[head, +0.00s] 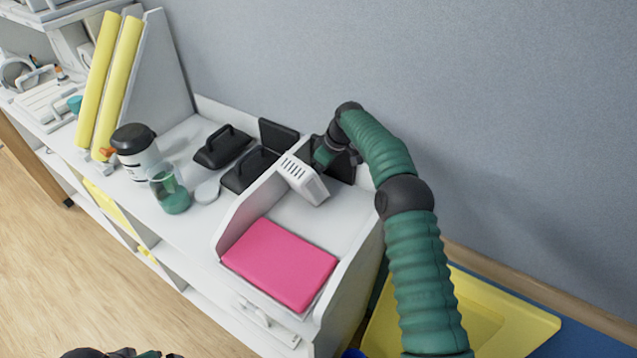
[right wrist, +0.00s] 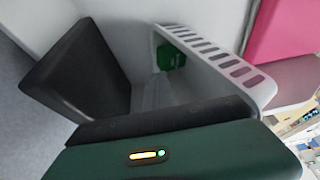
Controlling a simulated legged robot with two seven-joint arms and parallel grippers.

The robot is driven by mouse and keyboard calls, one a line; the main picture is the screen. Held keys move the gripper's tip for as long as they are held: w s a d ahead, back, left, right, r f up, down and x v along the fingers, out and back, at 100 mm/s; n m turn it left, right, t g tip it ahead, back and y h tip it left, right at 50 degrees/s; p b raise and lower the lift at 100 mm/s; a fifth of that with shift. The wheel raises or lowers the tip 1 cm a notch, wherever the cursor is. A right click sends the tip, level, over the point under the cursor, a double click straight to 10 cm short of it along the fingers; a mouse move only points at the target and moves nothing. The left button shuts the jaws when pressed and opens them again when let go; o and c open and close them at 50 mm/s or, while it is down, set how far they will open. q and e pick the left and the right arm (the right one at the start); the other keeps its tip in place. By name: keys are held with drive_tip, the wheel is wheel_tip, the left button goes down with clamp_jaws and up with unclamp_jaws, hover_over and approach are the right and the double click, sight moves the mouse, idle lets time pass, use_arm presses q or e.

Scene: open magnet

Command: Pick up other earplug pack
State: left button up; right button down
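A small green item (right wrist: 171,57), possibly the earplug pack, lies inside a white slotted bin in the right wrist view. The same bin (head: 303,180) stands at the back of the white counter in the head view, where its inside is hidden. My right gripper (head: 325,155) is at the bin's back right side, pointing down. Its fingertips are hidden in the head view and cannot be made out in the wrist view. A dark part of my left arm (head: 110,353) shows at the bottom edge; its fingers are not clear.
A pink pad (head: 279,263) lies in front of the bin between white side walls. Black handled boxes (head: 223,147), a green beaker (head: 170,190) and a black-lidded bottle (head: 135,150) stand to the left. A dark panel (right wrist: 80,70) is close beside my right gripper.

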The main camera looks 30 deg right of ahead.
drive_tip(key=r, duration=0.4)
drive_tip(key=shift+s, duration=0.3)
drive_tip(key=c, duration=1.5)
unclamp_jaws()
drive_tip(key=shift+w+f, duration=0.15)
drive_tip(key=shift+w, duration=0.1)
drive_tip(key=o, duration=0.7)
drive_tip(key=shift+s+d, duration=0.1)
drive_tip(key=shift+s, duration=0.05)
drive_tip(key=o, duration=0.4)
drive_tip(key=shift+c, duration=0.2)
